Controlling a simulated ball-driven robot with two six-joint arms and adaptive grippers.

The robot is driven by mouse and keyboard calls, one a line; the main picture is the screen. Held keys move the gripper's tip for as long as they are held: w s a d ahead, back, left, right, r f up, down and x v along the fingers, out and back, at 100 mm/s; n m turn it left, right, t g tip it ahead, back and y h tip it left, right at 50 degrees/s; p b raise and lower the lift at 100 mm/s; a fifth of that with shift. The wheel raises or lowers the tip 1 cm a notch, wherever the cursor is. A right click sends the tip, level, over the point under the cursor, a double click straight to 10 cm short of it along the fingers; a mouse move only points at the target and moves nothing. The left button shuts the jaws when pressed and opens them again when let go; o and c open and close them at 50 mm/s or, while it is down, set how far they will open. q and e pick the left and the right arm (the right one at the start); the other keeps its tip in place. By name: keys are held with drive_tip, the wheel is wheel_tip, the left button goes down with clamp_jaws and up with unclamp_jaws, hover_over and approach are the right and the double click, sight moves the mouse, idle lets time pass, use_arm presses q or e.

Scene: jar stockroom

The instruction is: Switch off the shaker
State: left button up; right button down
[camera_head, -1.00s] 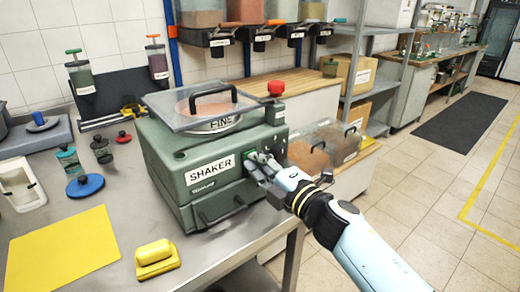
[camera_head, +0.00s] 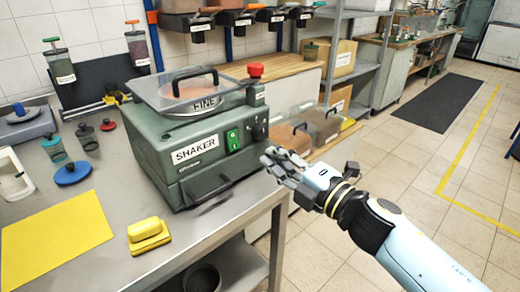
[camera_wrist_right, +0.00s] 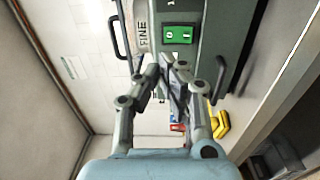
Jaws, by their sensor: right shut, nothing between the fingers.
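The green shaker (camera_head: 200,145) stands on the steel bench, with its lidded FINE sieve (camera_head: 205,104) on top. A green switch (camera_head: 232,140) sits on its front, right of the SHAKER label; it also shows in the right wrist view (camera_wrist_right: 179,34) with 0 and I marks. I cannot tell which side is pressed in. A red mushroom button (camera_head: 255,70) rises from the top rear corner. My right gripper (camera_head: 273,161) is shut and empty, in front of the shaker's right end, apart from the switch. My left gripper is out of view.
A yellow block (camera_head: 148,233) and a yellow mat (camera_head: 55,237) lie on the bench in front of the shaker. Small jars and a blue lid (camera_head: 72,173) are at left. Bins of powder (camera_head: 290,138) stand behind right. The floor at right is free.

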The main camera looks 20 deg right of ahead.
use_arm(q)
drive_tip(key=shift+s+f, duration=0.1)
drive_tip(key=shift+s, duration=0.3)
use_arm(e)
drive_tip(key=shift+v, duration=1.1)
drive_tip(key=shift+r, duration=0.15)
